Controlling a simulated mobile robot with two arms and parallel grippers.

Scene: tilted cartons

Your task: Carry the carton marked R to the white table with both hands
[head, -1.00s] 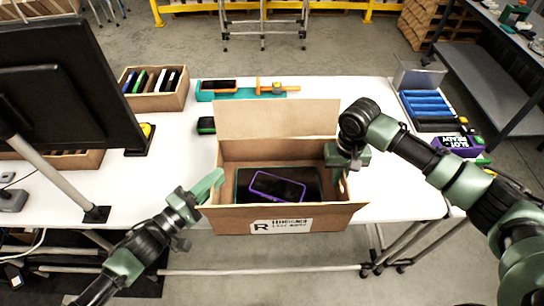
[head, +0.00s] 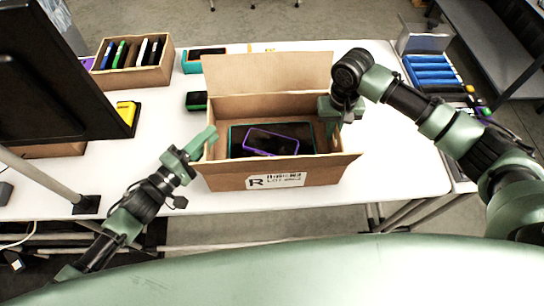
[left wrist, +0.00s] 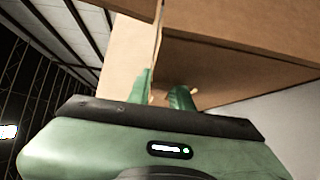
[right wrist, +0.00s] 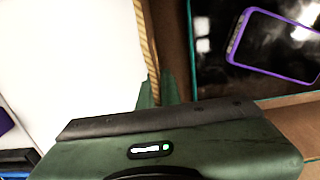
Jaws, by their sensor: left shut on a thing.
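The open brown carton marked R (head: 225,181) is over the front part of the white table (head: 120,190), its back flap raised. I cannot tell whether its bottom touches the table. A purple-rimmed phone (head: 272,142) and a dark tablet with a teal edge (head: 238,134) lie inside. My left gripper (head: 205,147) is shut on the carton's left wall; its fingers (left wrist: 160,92) straddle the cardboard in the left wrist view. My right gripper (head: 335,115) is at the right wall; in the right wrist view its fingers (right wrist: 158,92) sit close on both sides of the cardboard.
A box of upright devices (head: 132,62), a teal-cased item (head: 205,58) and a small green-black item (head: 196,101) are behind and left of the carton. A monitor (head: 55,80) stands at left. A blue-filled tray (head: 432,70) is at right. Table between carton and tray is clear.

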